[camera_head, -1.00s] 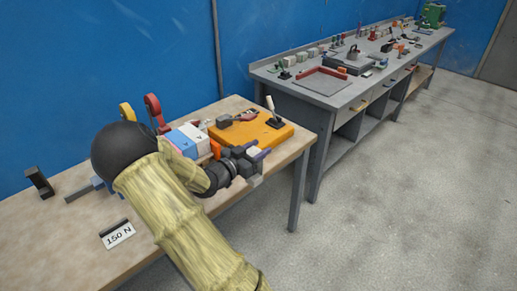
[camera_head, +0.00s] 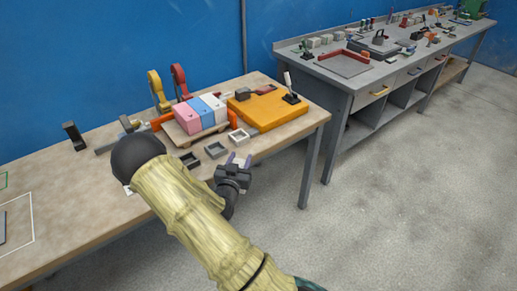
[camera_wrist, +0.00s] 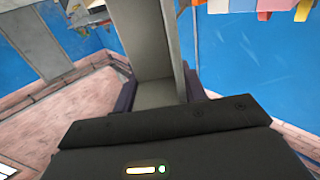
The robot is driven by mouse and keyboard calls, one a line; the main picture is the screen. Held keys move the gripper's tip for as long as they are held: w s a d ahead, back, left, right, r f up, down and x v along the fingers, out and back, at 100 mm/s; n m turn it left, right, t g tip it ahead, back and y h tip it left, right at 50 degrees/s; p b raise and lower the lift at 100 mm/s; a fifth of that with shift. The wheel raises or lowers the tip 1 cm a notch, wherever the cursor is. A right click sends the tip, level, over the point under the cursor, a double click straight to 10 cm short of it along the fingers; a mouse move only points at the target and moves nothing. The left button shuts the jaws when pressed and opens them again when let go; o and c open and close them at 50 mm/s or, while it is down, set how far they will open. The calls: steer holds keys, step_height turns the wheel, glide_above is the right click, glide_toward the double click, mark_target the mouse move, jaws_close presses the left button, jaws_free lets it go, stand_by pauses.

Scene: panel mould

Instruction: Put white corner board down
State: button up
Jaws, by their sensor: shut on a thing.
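My gripper (camera_head: 240,160) is beyond the front edge of the near table, its purple fingertips pointing away from the arm. It is shut on the white corner board (camera_wrist: 150,50), which looks pale grey and long with an upright edge in the wrist view. The purple fingers (camera_wrist: 158,95) press it from both sides there. In the head view the board is mostly hidden by the gripper; only a small pale patch shows between the fingertips. I cannot tell whether it touches anything.
The near table (camera_head: 100,215) holds an orange board (camera_head: 265,110), pink, white and blue blocks (camera_head: 200,112), and small square frames (camera_head: 216,150) along its front. A white outline (camera_head: 32,225) lies at the left. A grey bench (camera_head: 350,85) stands behind right, with floor between.

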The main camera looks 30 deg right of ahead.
steer(key=w+a+f+n+t+y, duration=0.1)
steer(key=a+f+n+t+y, duration=0.1)
steer(key=a+f+n+y, duration=0.2)
steer(key=w+a+f+n+t+y, duration=0.1)
steer(key=a+f+n+t+y, duration=0.2)
steer(key=a+f+y, duration=0.6)
steer(key=a+f+n, duration=0.2)
steer(key=a, duration=0.2)
steer(key=shift+w+f, duration=0.25)
steer(key=shift+f, duration=0.05)
